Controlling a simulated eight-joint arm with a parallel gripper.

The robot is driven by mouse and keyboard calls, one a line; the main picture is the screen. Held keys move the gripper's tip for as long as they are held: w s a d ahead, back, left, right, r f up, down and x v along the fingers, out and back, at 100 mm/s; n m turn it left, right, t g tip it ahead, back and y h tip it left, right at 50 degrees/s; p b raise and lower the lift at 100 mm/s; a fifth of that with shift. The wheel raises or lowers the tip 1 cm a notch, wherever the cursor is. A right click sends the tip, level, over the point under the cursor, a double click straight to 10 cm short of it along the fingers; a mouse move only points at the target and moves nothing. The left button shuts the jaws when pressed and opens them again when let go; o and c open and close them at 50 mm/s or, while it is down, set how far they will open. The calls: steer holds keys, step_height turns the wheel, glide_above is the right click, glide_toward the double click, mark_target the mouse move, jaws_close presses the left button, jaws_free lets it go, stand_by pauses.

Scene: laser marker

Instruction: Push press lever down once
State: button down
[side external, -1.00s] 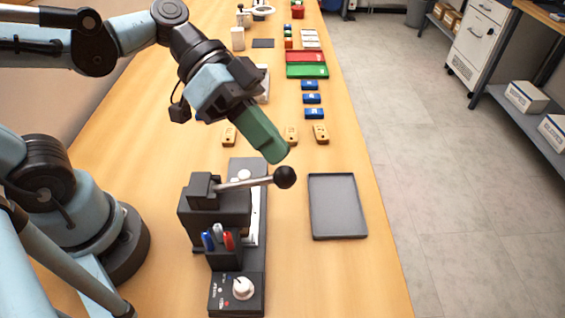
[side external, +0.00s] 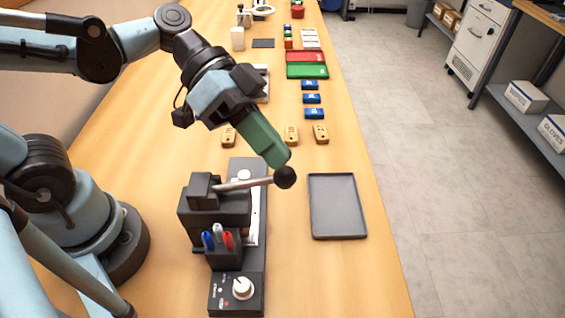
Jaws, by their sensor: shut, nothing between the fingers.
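The press (side external: 215,207) is a dark machine on a black base plate near the front of the bench. Its lever (side external: 247,183) is a metal rod reaching right, nearly level, with a black ball knob (side external: 285,177) at its end. My gripper (side external: 277,158) has green fingers, shut and empty, pointing down and to the right. The fingertips are right by the knob, just above and to its left in the picture. I cannot tell whether they touch the knob or the rod.
A grey tray (side external: 337,232) lies right of the press. A holder with blue, white and red pens (side external: 218,238) and a white dial (side external: 242,288) sit at the press front. Tan blocks (side external: 320,134), blue blocks (side external: 313,99) and red and green trays (side external: 307,72) lie farther back.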

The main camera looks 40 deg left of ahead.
steer(key=shift+w+d+f, duration=0.1)
steer(key=shift+f, duration=0.5)
steer(key=shift+w+d+f, duration=0.1)
steer(key=shift+f, duration=0.5)
stand_by(1.2)
steer(key=shift+r, duration=0.15)
stand_by(0.4)
steer(key=shift+s+a+r, duration=0.15)
steer(key=shift+r, duration=0.6)
steer(key=shift+s+a+r, duration=0.1)
steer(key=shift+s+r, duration=0.05)
steer(key=shift+r, duration=0.6)
steer(key=shift+s+a+r, duration=0.15)
steer(key=shift+r, duration=0.65)
steer(key=shift+s+a+r, duration=0.1)
steer(key=shift+a+r, duration=0.05)
steer(key=shift+r, duration=0.7)
steer(key=shift+s+a+r, duration=0.15)
steer(key=shift+r, duration=0.65)
